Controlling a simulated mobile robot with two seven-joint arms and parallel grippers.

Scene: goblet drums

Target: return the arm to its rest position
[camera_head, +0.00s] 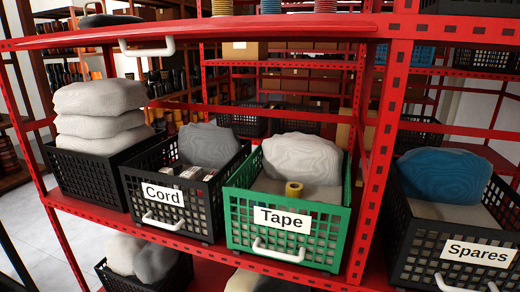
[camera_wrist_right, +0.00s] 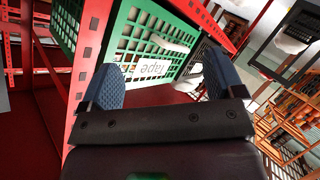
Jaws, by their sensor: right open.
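My right gripper (camera_wrist_right: 160,72) shows in the right wrist view. Its two blue fingers are wide apart, with nothing held between them. The green crate (camera_wrist_right: 130,42) with the Tape label (camera_wrist_right: 150,69) lies beyond the fingers, tilted in this view. In the head view the green crate (camera_head: 235,220) stands on the red shelf with a grey sack (camera_head: 302,158) and a yellow tape roll (camera_head: 294,189) in it. Neither of my arms shows in the head view. My left gripper is not in view.
A black Cord crate (camera_head: 205,215) stands left of the green crate, and a black Spares crate (camera_head: 410,255) with a blue sack (camera_head: 443,176) stands right, past a red upright (camera_head: 382,150). A red shelf board (camera_head: 200,32) runs above. Another crate (camera_head: 110,280) sits below.

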